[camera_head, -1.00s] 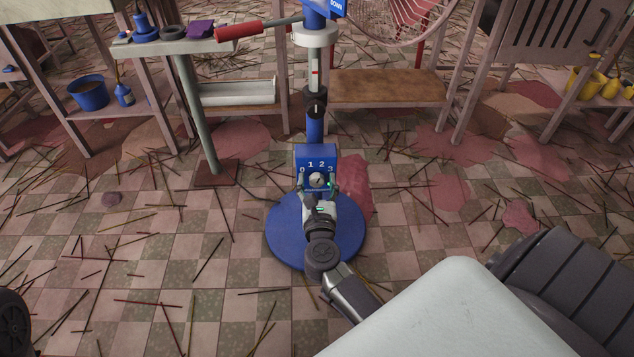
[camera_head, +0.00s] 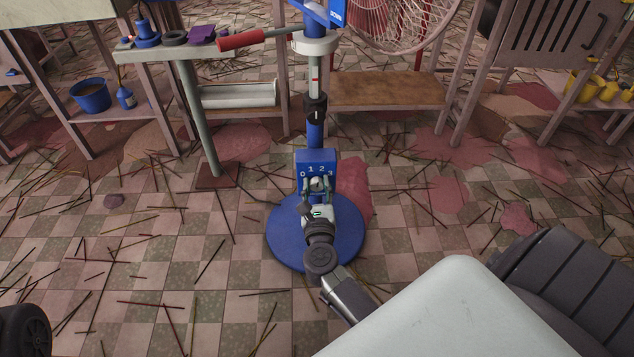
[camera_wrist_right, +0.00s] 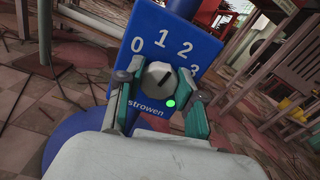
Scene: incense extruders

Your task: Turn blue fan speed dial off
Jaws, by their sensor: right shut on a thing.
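The blue fan's control box (camera_head: 317,158) faces me on its post, with the white numbers 0, 1, 2 and 3 in an arc. The grey speed dial (camera_wrist_right: 158,76) sits below the numbers, with a dark slanted mark on its face. A green light (camera_wrist_right: 170,102) glows below the dial in the right wrist view. My right gripper (camera_head: 317,186) is shut on the dial, one finger on each side; its fingers also show in the right wrist view (camera_wrist_right: 157,80). Which number the dial points at is hard to tell. My left gripper is out of view.
The fan's round blue base (camera_head: 345,243) stands on the tiled floor below my right gripper. Thin sticks lie scattered around. A small table (camera_head: 180,48) with a red-handled lever (camera_head: 240,40) stands behind left, a wooden bench (camera_head: 385,90) behind right.

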